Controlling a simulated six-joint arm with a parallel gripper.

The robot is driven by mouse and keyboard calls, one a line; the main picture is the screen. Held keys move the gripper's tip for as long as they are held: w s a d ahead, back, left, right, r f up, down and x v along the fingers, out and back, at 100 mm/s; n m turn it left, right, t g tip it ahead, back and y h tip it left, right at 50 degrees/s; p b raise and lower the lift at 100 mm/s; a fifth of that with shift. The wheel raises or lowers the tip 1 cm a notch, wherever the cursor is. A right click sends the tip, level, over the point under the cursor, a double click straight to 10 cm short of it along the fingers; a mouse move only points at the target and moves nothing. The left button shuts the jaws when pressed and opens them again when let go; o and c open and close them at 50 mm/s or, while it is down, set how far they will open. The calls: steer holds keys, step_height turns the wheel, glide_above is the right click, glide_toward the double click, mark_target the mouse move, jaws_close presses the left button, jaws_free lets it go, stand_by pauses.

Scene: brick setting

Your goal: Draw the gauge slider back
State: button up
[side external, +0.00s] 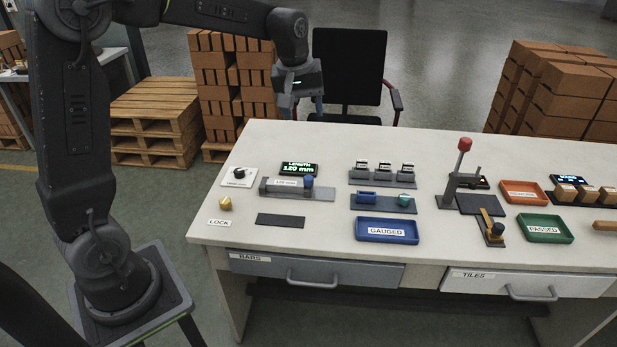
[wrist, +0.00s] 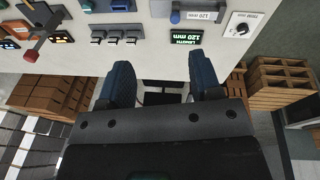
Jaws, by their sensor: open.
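The gauge (side external: 297,189) lies on the left part of the table, a grey rail with a label plate on it. Its slider, with a blue knob (side external: 308,181), stands toward the right part of the rail. The display (side external: 299,169) behind it reads LENGTH 120 mm. In the wrist view the blue knob (wrist: 175,17) shows at the top, with the display (wrist: 187,37) near it. My gripper (side external: 309,106) is open and empty, above the table's back edge and well apart from the gauge. Its two blue fingers (wrist: 166,82) show spread in the wrist view.
A dial plate (side external: 239,176) and a brass knob (side external: 225,203) by the LOCK label stand left of the gauge. A rack of small blocks (side external: 382,174), a blue GAUGED tray (side external: 387,230) and a red-topped lever (side external: 463,146) stand to the right. A chair (side external: 348,68) is behind the table.

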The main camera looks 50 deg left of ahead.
steer(key=w+a+f+n+g, duration=0.1)
steer(key=w+a+f+n, duration=0.3)
steer(key=w+a+f, duration=0.4)
steer(key=n+g, duration=0.1)
steer(key=n, duration=0.2)
glide_above(309, 177)
step_height(309, 177, down, 10)
steer(key=r, duration=0.1)
step_height(309, 177, down, 13)
steer(key=shift+s+f, duration=0.1)
steer(key=shift+f, duration=0.1)
steer(key=shift+c, duration=0.2)
jaws_close()
